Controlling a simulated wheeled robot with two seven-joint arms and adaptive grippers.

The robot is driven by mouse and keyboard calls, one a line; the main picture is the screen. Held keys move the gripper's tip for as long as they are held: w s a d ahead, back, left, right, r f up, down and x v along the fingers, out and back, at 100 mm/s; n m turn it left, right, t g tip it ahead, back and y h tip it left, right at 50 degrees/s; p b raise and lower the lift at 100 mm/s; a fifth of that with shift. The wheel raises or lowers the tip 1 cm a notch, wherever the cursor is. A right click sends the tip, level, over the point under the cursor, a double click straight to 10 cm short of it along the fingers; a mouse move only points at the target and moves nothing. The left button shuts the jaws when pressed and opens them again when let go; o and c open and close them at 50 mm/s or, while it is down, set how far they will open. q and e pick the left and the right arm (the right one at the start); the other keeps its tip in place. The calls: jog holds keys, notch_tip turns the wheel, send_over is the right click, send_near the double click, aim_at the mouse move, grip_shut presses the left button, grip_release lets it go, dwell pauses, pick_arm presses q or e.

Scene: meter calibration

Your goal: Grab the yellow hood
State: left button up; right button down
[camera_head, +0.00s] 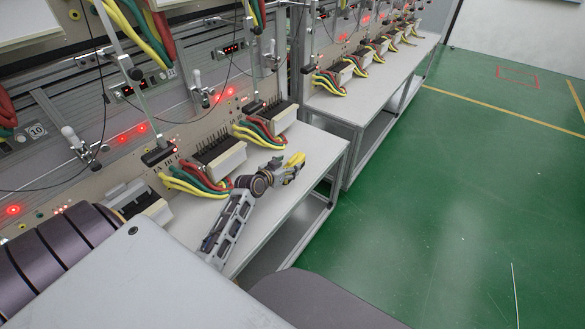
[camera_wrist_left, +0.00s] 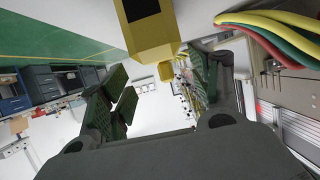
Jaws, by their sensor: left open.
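The yellow hood (camera_wrist_left: 152,38) is a blocky yellow piece with a dark opening on one face. It shows at the top middle of the left wrist view, with a small yellow knob below it. In the head view, a small yellow piece (camera_head: 296,159) shows at the far end of my left arm, partly hidden by the gripper. My left gripper (camera_head: 287,172) is over the near workbench, beside the cables. In the left wrist view its two fingers (camera_wrist_left: 163,85) are spread apart, with the hood beyond and above the gap. I cannot tell whether they touch it. My right gripper is not in view.
The near white bench (camera_head: 318,158) holds black-and-white connector blocks (camera_head: 220,155) with red, yellow and green cables (camera_head: 262,132). Metal meter racks with red lights stand behind. A second bench (camera_head: 345,108) lies beyond a narrow gap. The green floor (camera_head: 450,180) at right is clear.

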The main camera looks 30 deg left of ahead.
aim_at(292, 161)
pick_arm(q)
jog(key=shift+w+f, duration=0.1)
jog(key=shift+w, duration=0.05)
jog(key=shift+w+a+f, duration=0.1)
jog(key=shift+w+a, duration=0.05)
jog(key=shift+w, duration=0.3)
jog(key=shift+a+b+x, duration=0.2)
jog(key=shift+b+x, duration=0.2)
jog(key=shift+x, duration=1.2)
jog(key=shift+w+f, duration=0.15)
jog(key=shift+w, duration=0.15)
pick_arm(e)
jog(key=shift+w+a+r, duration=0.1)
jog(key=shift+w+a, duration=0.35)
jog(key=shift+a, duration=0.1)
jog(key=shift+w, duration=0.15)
pick_arm(q)
jog(key=c, duration=1.1)
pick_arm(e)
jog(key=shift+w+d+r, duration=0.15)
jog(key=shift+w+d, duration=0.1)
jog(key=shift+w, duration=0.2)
